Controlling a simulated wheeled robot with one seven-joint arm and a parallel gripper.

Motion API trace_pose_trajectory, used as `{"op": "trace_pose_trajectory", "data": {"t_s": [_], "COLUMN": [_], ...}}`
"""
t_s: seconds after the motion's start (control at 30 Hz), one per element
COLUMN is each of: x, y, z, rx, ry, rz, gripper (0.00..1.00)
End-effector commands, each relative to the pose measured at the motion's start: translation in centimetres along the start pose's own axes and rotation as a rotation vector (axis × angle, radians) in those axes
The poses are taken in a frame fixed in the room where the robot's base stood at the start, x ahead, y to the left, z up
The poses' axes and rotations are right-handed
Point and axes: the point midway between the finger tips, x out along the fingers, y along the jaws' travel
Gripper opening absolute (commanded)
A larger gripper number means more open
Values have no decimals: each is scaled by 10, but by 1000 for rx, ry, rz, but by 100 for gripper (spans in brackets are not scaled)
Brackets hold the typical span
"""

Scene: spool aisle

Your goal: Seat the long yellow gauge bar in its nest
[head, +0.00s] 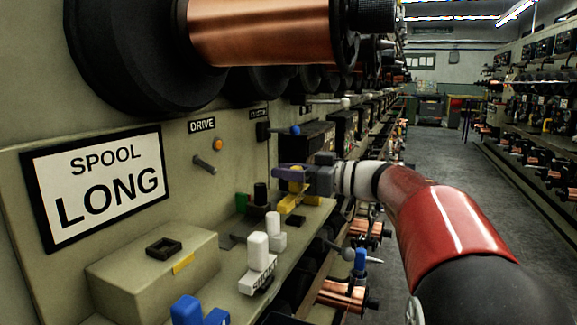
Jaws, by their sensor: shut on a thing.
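My gripper (292,176) reaches in from the right over the far part of the ledge. It is shut on a yellow piece (296,187), which I take to be the gauge bar. The fingers hide part of it, and its full length does not show. More yellow (291,204) shows just below on the ledge; I cannot tell whether it is the same piece or a holder. A black square socket (163,246), which looks like a nest, sits on a beige box (130,273) with a yellow tag (183,264), nearer and left of my gripper.
White blocks (258,252), a black post (260,194), a green block (241,202) and blue blocks (187,310) stand along the ledge. A "SPOOL LONG" sign (97,185) is on the panel, a large copper spool (262,32) above. The aisle floor (440,160) at right is clear.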

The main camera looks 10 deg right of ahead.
Motion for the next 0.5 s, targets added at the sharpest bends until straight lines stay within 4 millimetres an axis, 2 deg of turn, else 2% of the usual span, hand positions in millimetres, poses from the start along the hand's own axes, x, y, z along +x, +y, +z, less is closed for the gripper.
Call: {"op": "trace_pose_trajectory", "data": {"t_s": [0.17,0.5], "x": [0,0], "y": [0,0], "z": [14,15], "rx": [1,0], "ry": [0,0], "rz": [0,0], "gripper": [0,0]}}
